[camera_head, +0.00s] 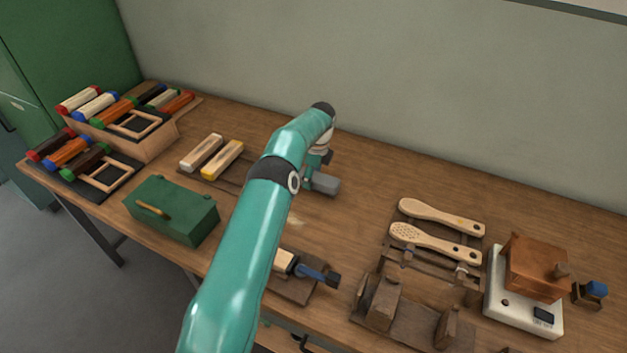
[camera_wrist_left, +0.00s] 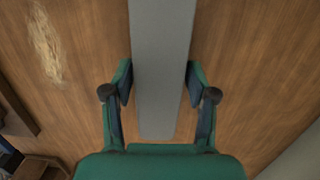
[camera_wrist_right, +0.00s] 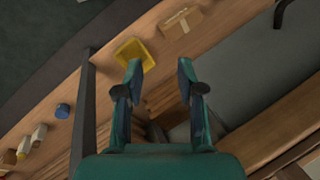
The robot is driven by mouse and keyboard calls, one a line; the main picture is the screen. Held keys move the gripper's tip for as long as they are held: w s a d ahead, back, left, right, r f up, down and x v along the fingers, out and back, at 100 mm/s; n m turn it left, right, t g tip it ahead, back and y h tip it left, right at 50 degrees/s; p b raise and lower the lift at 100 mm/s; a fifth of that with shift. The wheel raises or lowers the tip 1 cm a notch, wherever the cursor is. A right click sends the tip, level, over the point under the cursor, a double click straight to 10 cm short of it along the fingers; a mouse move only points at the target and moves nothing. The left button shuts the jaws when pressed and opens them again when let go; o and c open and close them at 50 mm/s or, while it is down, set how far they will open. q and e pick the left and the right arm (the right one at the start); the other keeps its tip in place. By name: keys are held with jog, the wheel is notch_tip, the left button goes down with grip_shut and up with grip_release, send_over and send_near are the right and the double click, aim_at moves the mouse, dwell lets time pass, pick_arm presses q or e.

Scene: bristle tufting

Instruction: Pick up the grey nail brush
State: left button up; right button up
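The grey nail brush (camera_head: 325,185) shows as a plain grey block in the middle of the table in the head view. My left gripper (camera_head: 318,166) is right at it, its fingers mostly hidden behind my arm. In the left wrist view the long grey brush (camera_wrist_left: 160,45) runs between the two fingers of the left gripper (camera_wrist_left: 160,84), with a thin gap on each side. The fingers look open. I cannot tell whether the brush is clear of the table. My right gripper (camera_wrist_right: 160,78) is open and empty in its wrist view and not seen in the head view.
Two wooden brush blocks (camera_head: 201,152) and a green box (camera_head: 172,209) stand left of my arm. Wooden paddle brushes (camera_head: 441,216), a fixture (camera_head: 405,317) and a scale (camera_head: 520,304) with a copper-coloured box fill the right. Table behind the brush is bare.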

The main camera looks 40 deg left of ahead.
pick_arm(q)
jog(key=c, duration=0.8)
jog(key=shift+r, duration=0.15)
jog(key=shift+c, duration=0.2)
